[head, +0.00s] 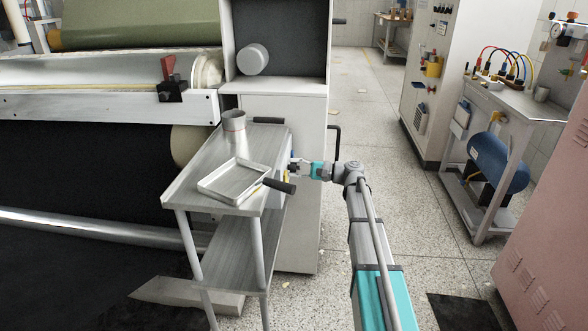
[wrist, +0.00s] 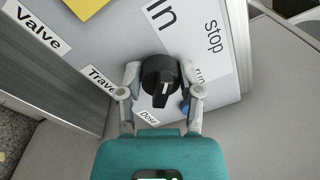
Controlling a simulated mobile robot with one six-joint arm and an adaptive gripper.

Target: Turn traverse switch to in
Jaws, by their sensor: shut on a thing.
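In the wrist view, a black rotary knob (wrist: 161,76) with a short white mark sits on a light grey panel (wrist: 120,45). My gripper (wrist: 161,86) is shut on this knob, one finger on each side. A label reading "Trave…" (wrist: 103,82) is left of the knob, its end hidden by the left finger. A large "In" label (wrist: 160,13) is above the knob. The white mark lies on the knob's lower half; its exact setting is hard to tell. In the head view, my gripper (head: 300,168) is at the cabinet's side, and the knob is hidden.
Other labels read "Valve" (wrist: 38,26), "Dose" (wrist: 148,117), "stop" and "run". A blue part (wrist: 185,106) shows beside the right finger. A metal cart (head: 185,188) with a tray (head: 232,181) and a cup (head: 234,130) stands left of my gripper.

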